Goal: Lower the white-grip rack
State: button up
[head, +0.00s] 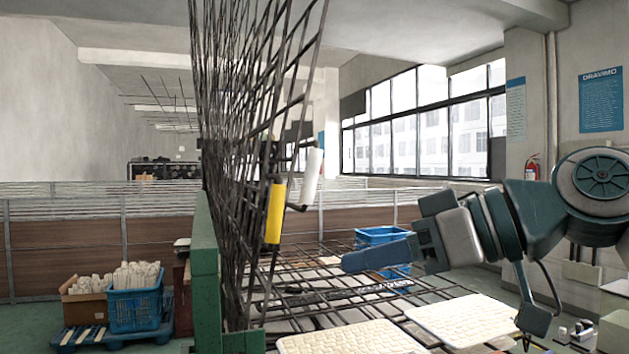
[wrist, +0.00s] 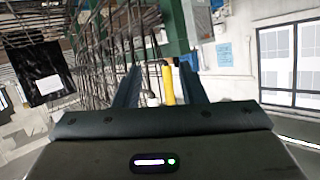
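Wire-mesh racks (head: 240,120) stand raised, close together, on a green frame (head: 205,270). A white grip (head: 310,177) and a yellow grip (head: 275,213) sit side by side at their near right edge, the white one higher and to the right. I cannot tell exactly which mesh layer bears the white grip. My gripper (head: 348,262) is lower and to the right of both grips, apart from them. In the wrist view my gripper (wrist: 158,75) has its fingers spread, with the white grip (wrist: 152,99) and yellow grip (wrist: 168,85) showing beyond, between them. It holds nothing.
A lowered mesh rack (head: 350,290) lies flat below my gripper, with pale trays (head: 465,320) on it or under it. A blue crate (head: 385,237) is behind. Low partitions (head: 75,245) run behind.

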aim_at(314, 174)
jog(key=w+d+r+n+g+y, duration=0.25)
jog(key=w+d+r+y, duration=0.2)
jog(key=d+r, duration=0.4)
jog(key=shift+n+t+y, duration=0.25)
jog(key=shift+t, duration=0.1)
jog(key=p+x, duration=0.1)
jog(key=x, duration=0.4)
jog(key=p+x, duration=0.1)
jog(key=x, duration=0.4)
jog(key=r+p+x, duration=0.1)
jog(key=p+x, duration=0.1)
jog(key=x, duration=0.3)
jog(key=shift+s+a, duration=0.2)
jog(key=shift+s, duration=0.1)
jog(key=shift+d, duration=0.1)
grip_shut()
